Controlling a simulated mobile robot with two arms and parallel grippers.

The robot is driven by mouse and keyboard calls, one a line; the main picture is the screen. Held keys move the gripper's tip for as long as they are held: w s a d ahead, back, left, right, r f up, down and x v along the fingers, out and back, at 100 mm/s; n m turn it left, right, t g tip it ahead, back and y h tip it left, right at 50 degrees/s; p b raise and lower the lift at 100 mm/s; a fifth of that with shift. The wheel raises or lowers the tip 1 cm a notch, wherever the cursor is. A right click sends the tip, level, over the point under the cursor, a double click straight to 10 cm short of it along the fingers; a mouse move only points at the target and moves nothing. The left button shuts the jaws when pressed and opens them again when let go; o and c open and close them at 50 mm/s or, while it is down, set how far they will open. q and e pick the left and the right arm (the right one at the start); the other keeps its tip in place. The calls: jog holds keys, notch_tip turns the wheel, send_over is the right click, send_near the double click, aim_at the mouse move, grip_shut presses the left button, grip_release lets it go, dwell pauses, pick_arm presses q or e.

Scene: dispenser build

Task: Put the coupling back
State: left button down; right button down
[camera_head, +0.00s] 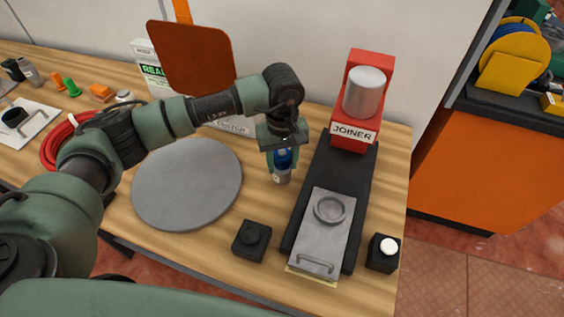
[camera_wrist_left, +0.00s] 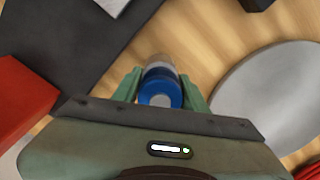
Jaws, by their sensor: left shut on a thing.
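My left gripper (camera_head: 283,158) is shut on a small cylinder (camera_head: 281,178), blue above and silver-grey below, which I take to be the coupling but cannot be sure. The cylinder is upright between the round grey disc and the joiner. I cannot tell whether its lower end touches the table. In the left wrist view the blue end of the cylinder (camera_wrist_left: 160,91) shows between the two green fingers of the left gripper (camera_wrist_left: 160,84). My right gripper is not in view.
The red joiner (camera_head: 371,60) has a black bed and grey plate (camera_head: 323,240) with a ring. The round grey disc (camera_head: 187,184) is bare. A black block (camera_head: 252,241) and white-button box (camera_head: 383,254) stand in front. Small parts and a red hose (camera_head: 55,146) lie left.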

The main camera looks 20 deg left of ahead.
pick_arm(q)
jog(key=shift+f, duration=0.6)
jog(key=shift+f, duration=0.1)
jog(key=c, duration=1.2)
grip_release()
jog(key=shift+f, duration=0.15)
jog(key=o, duration=0.4)
